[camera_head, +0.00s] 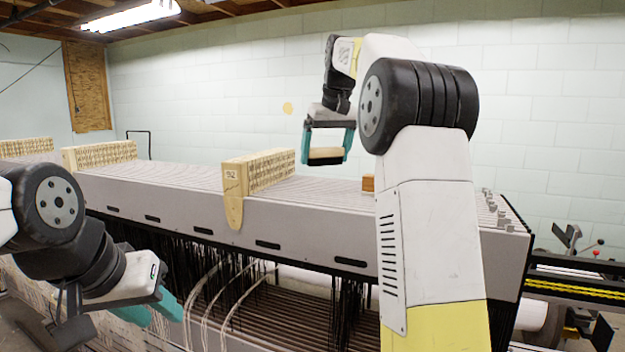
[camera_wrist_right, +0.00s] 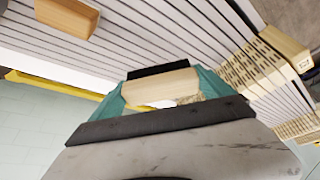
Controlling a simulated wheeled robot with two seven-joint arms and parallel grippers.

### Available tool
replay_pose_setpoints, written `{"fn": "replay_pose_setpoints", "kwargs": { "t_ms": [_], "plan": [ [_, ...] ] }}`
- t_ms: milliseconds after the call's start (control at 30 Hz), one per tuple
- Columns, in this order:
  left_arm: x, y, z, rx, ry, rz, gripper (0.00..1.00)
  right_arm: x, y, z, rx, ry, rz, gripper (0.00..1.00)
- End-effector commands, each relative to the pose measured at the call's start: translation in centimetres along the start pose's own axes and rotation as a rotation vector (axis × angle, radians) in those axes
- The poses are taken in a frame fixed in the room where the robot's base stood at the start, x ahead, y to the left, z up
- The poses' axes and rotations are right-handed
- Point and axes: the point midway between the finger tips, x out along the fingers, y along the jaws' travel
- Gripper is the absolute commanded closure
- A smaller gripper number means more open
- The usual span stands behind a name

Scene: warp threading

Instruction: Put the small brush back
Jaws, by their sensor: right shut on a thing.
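The small brush (camera_head: 325,154) has a pale wooden back. In the right wrist view the brush (camera_wrist_right: 160,88) shows a dark strip along its far side. My right gripper (camera_head: 327,150) is shut on it, with a teal finger at each end. It holds the brush above the loom's grey top, towards the far side. My left gripper (camera_head: 150,312) is low at the left, in front of the loom, with its teal fingers apart and nothing seen between them.
The long grey loom top (camera_head: 310,222) carries a wooden reed block marked 92 (camera_head: 260,172) and other blocks further left (camera_head: 100,154). A small orange-brown wooden block (camera_head: 368,184) lies right of the brush; it also shows in the right wrist view (camera_wrist_right: 66,17). Dark threads hang below.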

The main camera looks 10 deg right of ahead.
Motion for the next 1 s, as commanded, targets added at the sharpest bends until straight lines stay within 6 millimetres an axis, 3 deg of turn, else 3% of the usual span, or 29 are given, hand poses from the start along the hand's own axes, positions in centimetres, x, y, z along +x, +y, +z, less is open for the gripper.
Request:
{"fn": "replay_pose_setpoints", "kwargs": {
  "t_ms": [467,867,900,1000],
  "plan": [
    [0.0,0.0,0.0,0.0,-0.001,0.0,0.64,5.4,-0.1,2.3,-0.001,-0.002,-0.001,0.47],
    [0.0,0.0,0.0,0.0,-0.001,0.0,0.64,6.0,0.0,2.5,0.0,0.0,-0.001,0.47],
    [0.0,0.0,0.0,0.0,-0.001,0.0,0.64,6.0,0.0,2.5,0.0,0.0,-0.001,0.02],
    [0.0,0.0,0.0,0.0,-0.001,0.0,0.64,6.0,0.0,2.5,0.0,0.0,-0.001,0.0]
  ]
}}
